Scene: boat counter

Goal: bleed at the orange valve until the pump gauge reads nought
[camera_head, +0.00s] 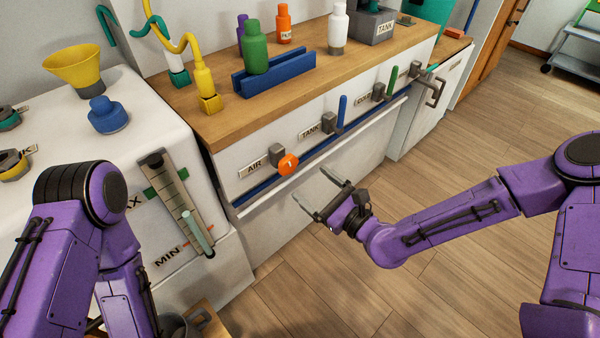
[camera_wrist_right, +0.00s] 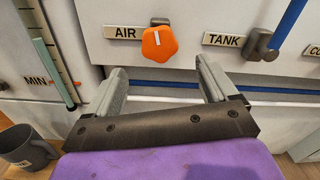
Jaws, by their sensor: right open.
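The orange valve (camera_head: 288,164) is a knob on the white counter front, beside the AIR label (camera_head: 253,170). In the right wrist view the orange valve (camera_wrist_right: 159,43) shows a white mark on its face, with the AIR label to its left. My right gripper (camera_head: 312,192) is open and empty, below and a little right of the valve, not touching it. In the right wrist view its two fingers (camera_wrist_right: 160,80) stand apart with the valve beyond and between them. My left arm (camera_head: 85,230) is at the left; its gripper does not show. I cannot make out a pump gauge.
A blue-handled valve (camera_head: 341,110) by the TANK label (camera_head: 310,130) and a green-handled one (camera_head: 392,78) are farther along. A sight tube marked MIN (camera_head: 180,205) is at left. A blue rail runs below the valves. A grey mug (camera_wrist_right: 24,146) stands low left.

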